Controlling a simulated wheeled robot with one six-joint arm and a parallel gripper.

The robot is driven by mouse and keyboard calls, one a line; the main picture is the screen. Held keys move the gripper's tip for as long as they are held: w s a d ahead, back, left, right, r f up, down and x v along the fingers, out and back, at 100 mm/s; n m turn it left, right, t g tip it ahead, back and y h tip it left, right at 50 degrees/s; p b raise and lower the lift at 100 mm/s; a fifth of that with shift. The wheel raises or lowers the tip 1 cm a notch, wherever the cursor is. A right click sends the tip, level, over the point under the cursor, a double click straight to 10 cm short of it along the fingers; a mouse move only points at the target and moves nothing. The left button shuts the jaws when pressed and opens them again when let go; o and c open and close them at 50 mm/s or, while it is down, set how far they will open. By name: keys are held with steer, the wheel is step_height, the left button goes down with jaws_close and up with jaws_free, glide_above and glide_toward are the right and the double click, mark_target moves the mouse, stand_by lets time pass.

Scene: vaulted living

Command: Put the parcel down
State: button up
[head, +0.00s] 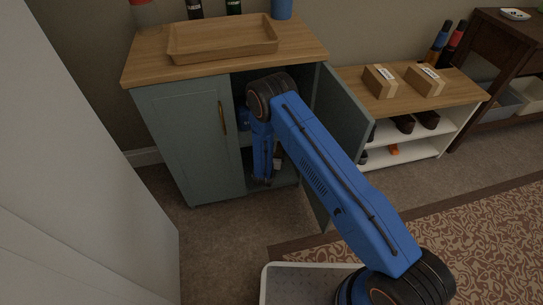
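Two brown cardboard parcels with white labels lie side by side on the wooden top of a low white shelf unit (460,88): a left parcel (380,82) and a right parcel (424,81). My blue arm reaches away from them into the open right half of a grey-green cabinet (185,140). My gripper (263,182) points down inside the cabinet, low near its floor. Its fingers are small and dark there, and I cannot tell whether they are open or hold anything. I see no parcel at the gripper.
The cabinet's right door (342,115) stands open beside my arm; its left door is closed. A wooden tray (222,40) sits on top, with bottles and a blue container (281,9) behind. Shoes (404,123) fill the shelf unit. A pale panel (70,170) stands close at left. A patterned rug (450,225) covers the floor.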

steer(key=shift+f, duration=1.9)
steer(key=shift+w+f, duration=0.2)
steer(key=shift+f, duration=0.15)
steer(key=o, duration=1.1)
steer(key=shift+s+a+r, duration=0.1)
steer(key=shift+s+r, duration=0.15)
steer(key=shift+s, duration=0.05)
steer(key=v, duration=1.1)
steer(key=shift+s+r, duration=0.1)
steer(key=shift+s, duration=0.05)
